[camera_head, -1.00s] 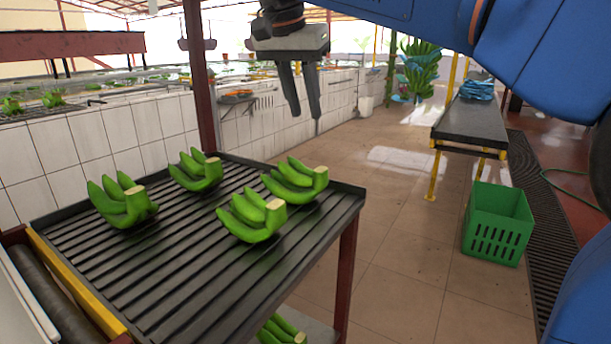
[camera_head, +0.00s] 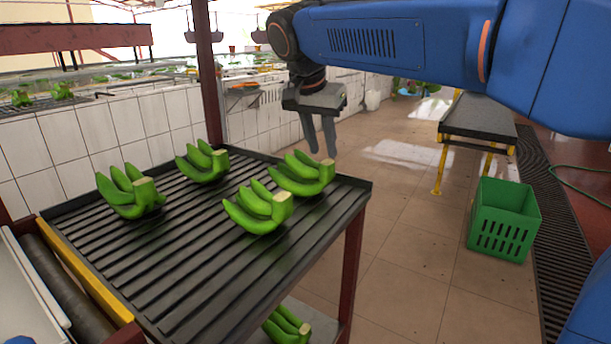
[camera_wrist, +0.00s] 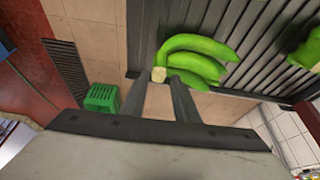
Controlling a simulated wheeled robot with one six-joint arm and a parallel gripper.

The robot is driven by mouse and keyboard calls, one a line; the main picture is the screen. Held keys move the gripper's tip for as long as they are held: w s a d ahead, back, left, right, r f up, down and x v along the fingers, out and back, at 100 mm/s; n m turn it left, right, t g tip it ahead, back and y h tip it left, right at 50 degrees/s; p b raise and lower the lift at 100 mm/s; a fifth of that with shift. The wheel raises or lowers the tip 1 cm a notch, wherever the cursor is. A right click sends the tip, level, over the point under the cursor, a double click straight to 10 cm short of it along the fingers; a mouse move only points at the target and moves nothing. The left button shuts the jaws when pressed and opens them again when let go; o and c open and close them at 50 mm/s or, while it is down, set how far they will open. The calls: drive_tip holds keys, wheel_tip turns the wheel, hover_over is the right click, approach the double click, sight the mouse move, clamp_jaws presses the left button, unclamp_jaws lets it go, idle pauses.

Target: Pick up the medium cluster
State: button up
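Several green banana clusters lie apart on a dark ribbed table (camera_head: 190,290): front left (camera_head: 130,195), back left (camera_head: 203,164), front middle (camera_head: 257,208) and back right (camera_head: 301,175). They look close in size, so I cannot tell which is the medium one. My gripper (camera_head: 320,150) is empty, fingers down and apart, above and behind the back-right cluster. In the wrist view, a cluster (camera_wrist: 195,58) with a pale cut crown lies just beyond my open fingertips (camera_wrist: 156,82), not between them. Part of another cluster (camera_wrist: 304,52) shows at the right edge.
The table has a raised rim and a red post (camera_head: 207,75) at its back. Another cluster (camera_head: 286,328) sits on a lower shelf. A green crate (camera_head: 503,220) stands on the floor at right, near a dark bench (camera_head: 478,117). The tiled floor between is clear.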

sight(327, 162)
drive_tip(key=shift+w+d+x, duration=0.1)
drive_tip(key=shift+x, duration=1.05)
drive_tip(key=shift+w+d+x, duration=0.1)
drive_tip(key=shift+x, duration=1.05)
drive_tip(key=shift+r, duration=0.15)
drive_tip(key=shift+c, duration=0.7)
drive_tip(key=c, duration=0.6)
clamp_jaws()
drive_tip(key=shift+r, duration=0.15)
